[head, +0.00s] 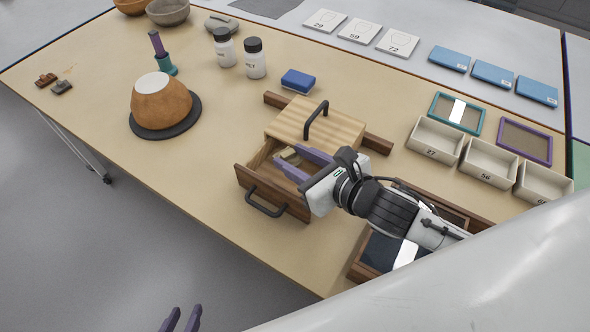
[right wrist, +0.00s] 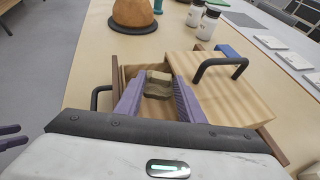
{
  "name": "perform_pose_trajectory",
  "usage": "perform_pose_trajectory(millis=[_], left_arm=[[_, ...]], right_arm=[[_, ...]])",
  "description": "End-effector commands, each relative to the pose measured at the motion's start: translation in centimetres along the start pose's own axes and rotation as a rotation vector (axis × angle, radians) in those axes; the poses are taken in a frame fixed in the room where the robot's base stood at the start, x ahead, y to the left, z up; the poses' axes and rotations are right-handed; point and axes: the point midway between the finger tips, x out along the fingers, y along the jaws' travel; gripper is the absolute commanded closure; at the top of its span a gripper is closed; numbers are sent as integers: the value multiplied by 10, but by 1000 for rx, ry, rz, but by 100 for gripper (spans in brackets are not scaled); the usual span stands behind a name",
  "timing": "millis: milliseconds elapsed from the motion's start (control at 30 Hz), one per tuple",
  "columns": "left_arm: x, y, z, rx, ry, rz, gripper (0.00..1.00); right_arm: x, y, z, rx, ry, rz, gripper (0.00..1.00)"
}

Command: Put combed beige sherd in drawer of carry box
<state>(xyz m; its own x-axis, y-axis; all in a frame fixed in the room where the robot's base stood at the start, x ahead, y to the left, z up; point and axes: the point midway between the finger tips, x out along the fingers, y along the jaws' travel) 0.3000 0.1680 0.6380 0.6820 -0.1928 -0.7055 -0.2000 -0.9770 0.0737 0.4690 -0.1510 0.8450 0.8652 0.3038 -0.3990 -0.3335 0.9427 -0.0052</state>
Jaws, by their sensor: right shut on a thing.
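The carry box (head: 345,128) is pale wood with a black top handle. Its drawer (head: 250,180) is pulled out at the front, with a dark front panel and black handle. My right gripper (head: 290,159) reaches into the open drawer, its purple fingers shut on the combed beige sherd (right wrist: 158,86). The sherd sits between the fingers, within the drawer walls; whether it touches the drawer floor I cannot tell. In the head view the sherd (head: 289,155) is partly hidden by the fingers. My left gripper (head: 182,322) is at the bottom edge, its fingers apart and empty.
A brown bowl (head: 160,100) rests upside down on a black disc left of the box. White bottles (head: 255,65) and a blue block (head: 298,80) stand behind. Numbered trays (head: 435,140) and a dark-framed tray (head: 378,250) are right.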

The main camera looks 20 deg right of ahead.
Motion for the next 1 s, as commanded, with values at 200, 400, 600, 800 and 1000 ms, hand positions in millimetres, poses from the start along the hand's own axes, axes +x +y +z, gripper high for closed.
perform_pose_trajectory(millis=[200,400,600,800,1000], left_arm=[[5,0,5,1,0,0,69],[4,0,7,1,-7,1,69],[4,1,11,0,-12,1,69],[4,1,12,1,-12,2,69],[4,1,12,1,-12,2,69]], right_arm=[[12,1,-29,3,3,-1,87],[14,0,-32,-1,-1,0,87],[15,0,-35,-1,1,0,87],[17,1,-41,-1,1,0,87],[18,1,-45,0,4,1,87]])
